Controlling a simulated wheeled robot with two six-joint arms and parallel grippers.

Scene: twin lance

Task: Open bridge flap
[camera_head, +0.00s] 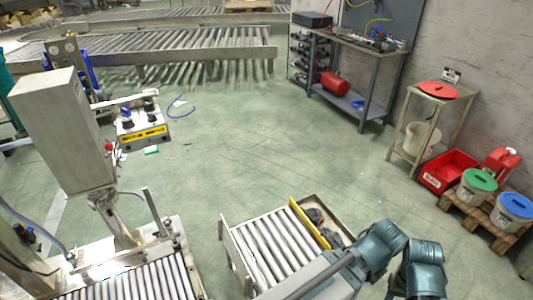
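A short roller section (268,250), which looks like the bridge flap, lies level at the bottom centre. It has a pale metal side plate on its left and a yellow strip (310,224) along its right. A gap of floor parts it from the roller conveyor (130,284) at the lower left. My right arm comes in from the lower right, and its teal links reach the right side of the roller section. Its gripper end (345,258) is at the grey bar there; the fingers cannot be made out, nor whether they touch anything. My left gripper is not in view.
A grey control post with a button box (142,134) stands at the left. A long roller conveyor (150,48) runs across the back. A workbench (360,48), a small stand (433,92) and a pallet with buckets (478,184) line the right wall. The middle floor is clear.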

